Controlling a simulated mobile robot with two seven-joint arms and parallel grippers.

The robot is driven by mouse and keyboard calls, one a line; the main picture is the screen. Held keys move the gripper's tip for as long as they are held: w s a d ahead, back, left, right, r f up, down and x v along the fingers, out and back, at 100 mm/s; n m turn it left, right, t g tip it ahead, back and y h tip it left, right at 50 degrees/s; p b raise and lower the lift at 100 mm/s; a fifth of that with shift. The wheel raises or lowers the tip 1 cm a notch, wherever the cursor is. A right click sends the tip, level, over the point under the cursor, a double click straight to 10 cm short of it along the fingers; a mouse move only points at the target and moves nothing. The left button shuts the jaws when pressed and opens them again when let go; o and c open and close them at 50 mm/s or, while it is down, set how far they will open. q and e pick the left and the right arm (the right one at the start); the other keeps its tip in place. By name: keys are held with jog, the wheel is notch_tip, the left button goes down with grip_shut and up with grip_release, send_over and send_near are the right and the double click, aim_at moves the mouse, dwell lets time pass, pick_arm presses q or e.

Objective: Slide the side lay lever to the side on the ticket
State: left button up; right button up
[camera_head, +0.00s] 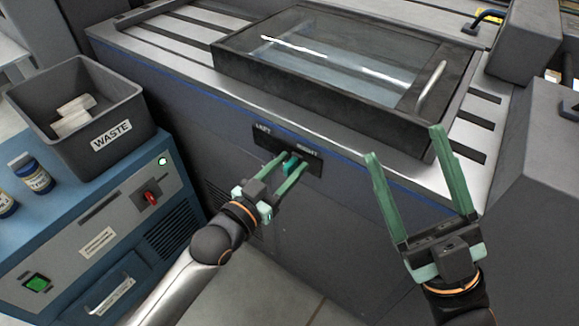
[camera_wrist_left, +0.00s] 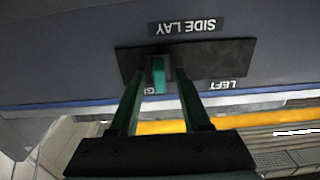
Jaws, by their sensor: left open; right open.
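The side lay lever (camera_head: 291,165) is a small teal tab on a dark plate (camera_head: 266,136) on the machine's front, marked LEFT and RIGHT. In the left wrist view, which is upside down, the lever (camera_wrist_left: 159,75) stands nearer the RIGHT end, and that label is partly hidden. My left gripper (camera_head: 292,161) is open at the plate, with one finger on each side of the lever; I cannot tell whether either touches it. Its fingers also show in the wrist view (camera_wrist_left: 160,76). My right gripper (camera_head: 403,142) is open and empty, in front of the machine. I see no readable ticket.
A glass-lidded frame with a handle (camera_head: 431,82) lies on the machine top. A grey WASTE bin (camera_head: 128,112) with pale blocks and blue bottles (camera_head: 36,177) stand on a blue cabinet (camera_head: 167,187) at left. A grey housing (camera_head: 545,150) is at right.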

pick_arm(q)
jog(key=shift+w+d, duration=0.2)
jog(key=shift+w, duration=0.05)
grip_shut()
dwell(1.4)
